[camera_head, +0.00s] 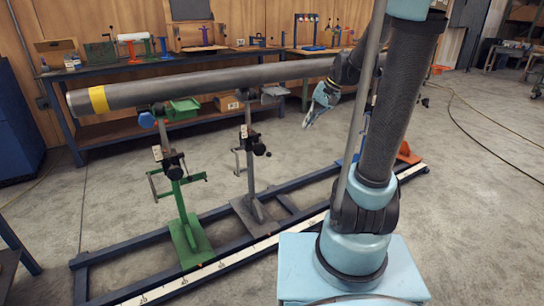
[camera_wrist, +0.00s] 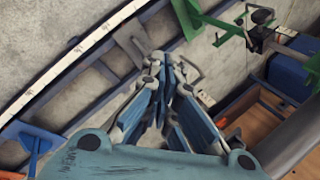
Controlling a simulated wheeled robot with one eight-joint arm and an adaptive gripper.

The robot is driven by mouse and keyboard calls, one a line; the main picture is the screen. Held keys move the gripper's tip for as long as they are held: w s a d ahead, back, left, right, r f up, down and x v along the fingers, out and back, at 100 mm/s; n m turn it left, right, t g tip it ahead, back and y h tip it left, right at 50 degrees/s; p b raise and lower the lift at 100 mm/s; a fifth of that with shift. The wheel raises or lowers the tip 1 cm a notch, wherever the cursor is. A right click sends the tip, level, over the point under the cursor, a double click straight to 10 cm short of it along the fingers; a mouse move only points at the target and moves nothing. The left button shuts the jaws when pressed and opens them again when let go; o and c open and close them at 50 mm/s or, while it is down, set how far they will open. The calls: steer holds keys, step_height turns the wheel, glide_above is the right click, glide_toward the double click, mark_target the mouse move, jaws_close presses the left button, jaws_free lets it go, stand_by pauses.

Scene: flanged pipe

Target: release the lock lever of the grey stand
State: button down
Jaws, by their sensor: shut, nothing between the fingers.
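The grey stand (camera_head: 250,175) stands upright on the floor rail under the long grey pipe (camera_head: 200,83). It has a black knob (camera_head: 259,149) and a thin bent handle (camera_head: 237,160) at mid-height; I cannot tell surely which part is the lock lever. My gripper (camera_head: 307,123) is right of the grey stand, below the pipe, apart from the stand and empty. In the wrist view my gripper (camera_wrist: 162,60) has its fingers together. The grey stand's base (camera_wrist: 130,42) shows beyond them there, and the fingers hide part of the stand.
A green stand (camera_head: 182,205) with a blue knob stands left of the grey one. An orange stand (camera_head: 408,153) is at the right. The rail frame (camera_head: 110,252) crosses the floor. A workbench (camera_head: 85,71) stands behind the pipe. Open floor lies at the right.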

steer(key=w+a+f+y, duration=0.2)
steer(key=w+f, duration=0.1)
steer(key=w, duration=0.5)
steer(key=w+a+f+m+g+y, duration=0.1)
steer(key=w+a+f, duration=0.15)
steer(key=w, duration=0.55)
steer(key=w+a+f+y, duration=0.15)
steer(key=w+f, duration=0.25)
steer(key=w, duration=0.4)
steer(key=w+f+y, duration=0.2)
steer(key=w+f, duration=0.2)
steer(key=f, duration=0.6)
steer(key=w+a+f+g+y, duration=0.1)
steer(key=w+f+y, duration=0.2)
steer(key=f, duration=0.8)
steer(key=shift+w+m+g, duration=0.3)
steer(key=shift+w, duration=0.9)
steer(key=shift+a, duration=0.1)
steer(key=x, duration=1)
steer(key=s+r, duration=0.1)
steer(key=s+d+r, duration=0.1)
steer(key=s, duration=0.1)
steer(key=shift+s+d, duration=0.15)
steer(key=shift+d, duration=0.05)
